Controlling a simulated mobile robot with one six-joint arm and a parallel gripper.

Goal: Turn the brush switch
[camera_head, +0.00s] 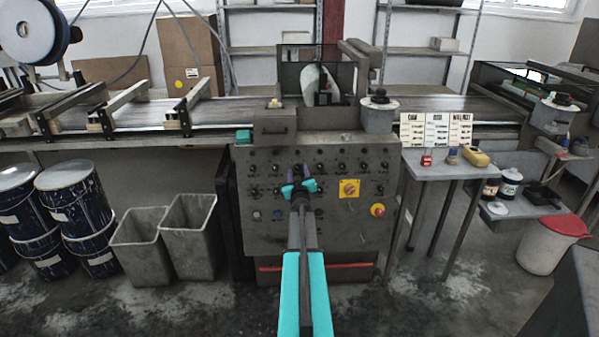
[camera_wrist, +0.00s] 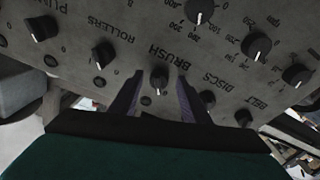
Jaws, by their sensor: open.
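The control panel (camera_head: 330,232) of the lacquer machine faces me, with rows of small black knobs. In the wrist view the panel appears upside down, and the brush switch (camera_wrist: 159,78) is a black knob with a light pointer line under the label BRUSH. My gripper (camera_head: 299,188) is in front of the panel's left half. In the wrist view my gripper (camera_wrist: 158,95) is open, with one dark finger on each side of the brush switch. Whether the fingers touch the knob cannot be told. In the head view my gripper hides the brush switch.
Neighbouring knobs sit close by: the rollers knob (camera_wrist: 103,55) and the discs knob (camera_wrist: 208,99). A yellow-plated switch (camera_head: 349,189) and a red emergency button (camera_head: 377,210) are right of my gripper. Grey bins (camera_head: 189,238) stand left; a small table (camera_head: 452,169) stands right.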

